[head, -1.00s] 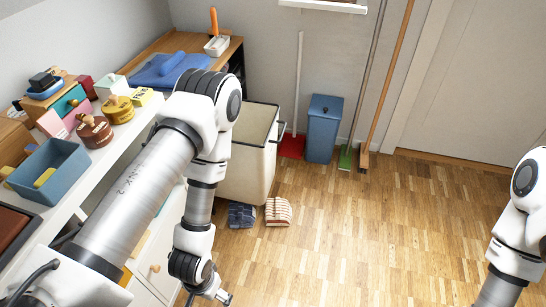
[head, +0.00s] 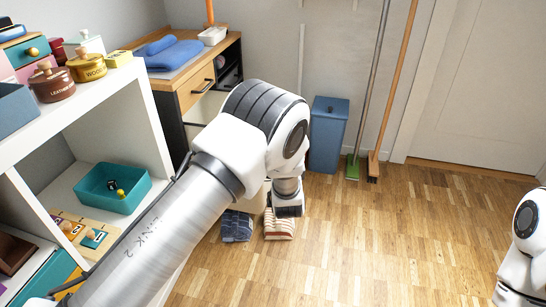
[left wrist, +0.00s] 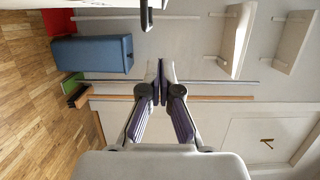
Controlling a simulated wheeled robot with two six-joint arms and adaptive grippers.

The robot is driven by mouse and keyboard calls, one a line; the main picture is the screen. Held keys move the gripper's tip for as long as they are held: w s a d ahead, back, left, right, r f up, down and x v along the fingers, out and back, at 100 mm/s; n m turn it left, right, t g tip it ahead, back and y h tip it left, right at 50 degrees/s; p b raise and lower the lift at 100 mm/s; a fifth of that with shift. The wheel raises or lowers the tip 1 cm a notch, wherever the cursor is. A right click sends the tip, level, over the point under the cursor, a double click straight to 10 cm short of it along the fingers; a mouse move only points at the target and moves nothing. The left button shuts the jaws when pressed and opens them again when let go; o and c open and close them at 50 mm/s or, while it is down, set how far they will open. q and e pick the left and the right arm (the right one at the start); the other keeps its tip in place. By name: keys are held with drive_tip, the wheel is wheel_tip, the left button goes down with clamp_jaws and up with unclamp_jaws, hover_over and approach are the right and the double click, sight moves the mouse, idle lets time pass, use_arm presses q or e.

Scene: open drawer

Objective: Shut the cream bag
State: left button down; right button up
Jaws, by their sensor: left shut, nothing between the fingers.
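The cream bag (head: 207,107) stands on the floor beside the wooden desk. My left arm hides most of it in the head view, so only a strip by the desk and a lower corner show. I cannot tell there whether its top is open. In the left wrist view, a pale edge and a dark handle-like piece (left wrist: 146,15) at the top may belong to it. My left gripper (left wrist: 162,72) is shut and empty in the left wrist view, apart from that piece. The head view hides its fingers behind the arm. My right gripper is out of view.
A blue bin (head: 327,135) stands right of the bag, with green (head: 353,168) and brown (head: 374,166) brooms beside it. Slippers (head: 279,226) lie in front of the bag. White shelves (head: 152,125) stand at left. The floor at right is clear.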

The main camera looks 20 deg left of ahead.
use_arm(q)
drive_tip(key=w+a+b, duration=0.7)
drive_tip(key=w, duration=0.2)
drive_tip(key=shift+f+b, duration=0.15)
drive_tip(key=shift+b, duration=0.2)
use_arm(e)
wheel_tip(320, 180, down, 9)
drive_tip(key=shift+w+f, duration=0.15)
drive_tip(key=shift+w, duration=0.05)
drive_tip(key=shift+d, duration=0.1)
use_arm(q)
drive_tip(key=s+a+p, duration=0.2)
drive_tip(key=a+p, duration=0.7)
drive_tip(key=a, duration=1.3)
drive_tip(key=shift+s+a, duration=0.25)
drive_tip(key=shift+a, duration=0.15)
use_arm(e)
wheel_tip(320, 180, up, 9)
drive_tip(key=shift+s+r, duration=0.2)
